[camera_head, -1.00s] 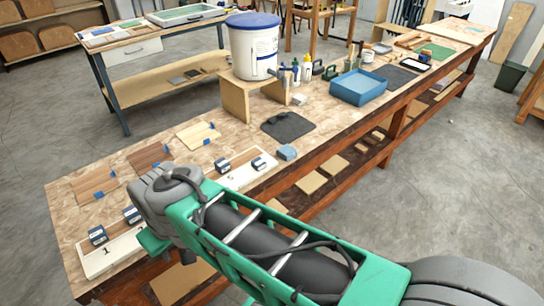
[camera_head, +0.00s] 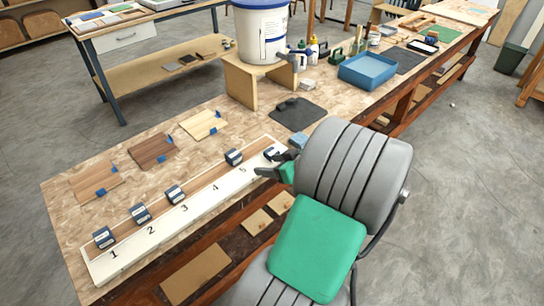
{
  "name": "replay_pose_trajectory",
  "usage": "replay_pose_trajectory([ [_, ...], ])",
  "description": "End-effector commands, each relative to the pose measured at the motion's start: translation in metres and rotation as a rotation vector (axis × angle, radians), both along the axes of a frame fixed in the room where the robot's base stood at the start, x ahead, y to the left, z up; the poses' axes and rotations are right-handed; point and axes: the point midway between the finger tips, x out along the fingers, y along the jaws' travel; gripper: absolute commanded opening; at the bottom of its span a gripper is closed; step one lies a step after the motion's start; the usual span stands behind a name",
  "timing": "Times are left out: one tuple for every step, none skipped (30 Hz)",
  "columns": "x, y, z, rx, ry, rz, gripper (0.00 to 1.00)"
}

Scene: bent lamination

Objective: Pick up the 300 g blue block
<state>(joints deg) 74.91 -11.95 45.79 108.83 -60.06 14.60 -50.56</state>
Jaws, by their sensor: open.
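Several small dark-blue blocks with pale labels stand along a white board (camera_head: 150,244) numbered from 1. They are the block by 1 (camera_head: 104,238), the block by 2 (camera_head: 140,214), the block by 3 (camera_head: 174,194), a block near 4 (camera_head: 234,157) and a block at the far end near 5 (camera_head: 274,153). The weight labels are too small to read, so I cannot tell which is 300 g. My gripper (camera_head: 272,164) is open beside the far-end block, its dark fingers pointing left. I cannot tell whether they touch it. My arm hides part of the bench.
A lighter blue block (camera_head: 298,140) lies just beyond my gripper. A dark mat (camera_head: 297,114), a wooden stand (camera_head: 240,85) with a white bucket (camera_head: 262,35), and a blue tray (camera_head: 366,72) are farther back. Wooden sample boards (camera_head: 152,150) lie left of the numbered board.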

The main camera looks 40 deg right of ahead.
Motion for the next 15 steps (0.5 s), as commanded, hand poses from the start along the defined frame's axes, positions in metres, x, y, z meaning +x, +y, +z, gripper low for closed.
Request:
replay_pose_trajectory([
  [-0.011, -0.019, -0.002, -0.006, -0.051, -0.042, 0.62],
  [-0.016, -0.028, -0.001, -0.014, -0.084, -0.060, 0.62],
  [-0.022, -0.038, 0.001, -0.027, -0.119, -0.081, 0.62],
  [-0.025, -0.044, 0.003, -0.034, -0.141, -0.094, 0.62],
  [-0.028, -0.048, 0.004, -0.040, -0.156, -0.104, 0.62],
  [-0.029, -0.051, 0.005, -0.046, -0.173, -0.113, 0.62],
  [-0.028, -0.053, 0.005, -0.050, -0.180, -0.115, 0.62],
  [-0.025, -0.053, 0.004, -0.051, -0.183, -0.115, 0.62],
  [-0.020, -0.053, 0.003, -0.052, -0.184, -0.113, 0.62],
  [-0.016, -0.053, 0.001, -0.051, -0.183, -0.113, 0.62],
  [-0.012, -0.052, 0.000, -0.051, -0.182, -0.112, 0.62],
  [-0.006, -0.052, -0.002, -0.051, -0.181, -0.112, 0.62],
  [-0.002, -0.052, -0.003, -0.051, -0.182, -0.112, 0.62],
  [0.002, -0.052, -0.004, -0.050, -0.181, -0.111, 0.62],
  [0.008, -0.052, -0.006, -0.050, -0.180, -0.111, 0.62],
])
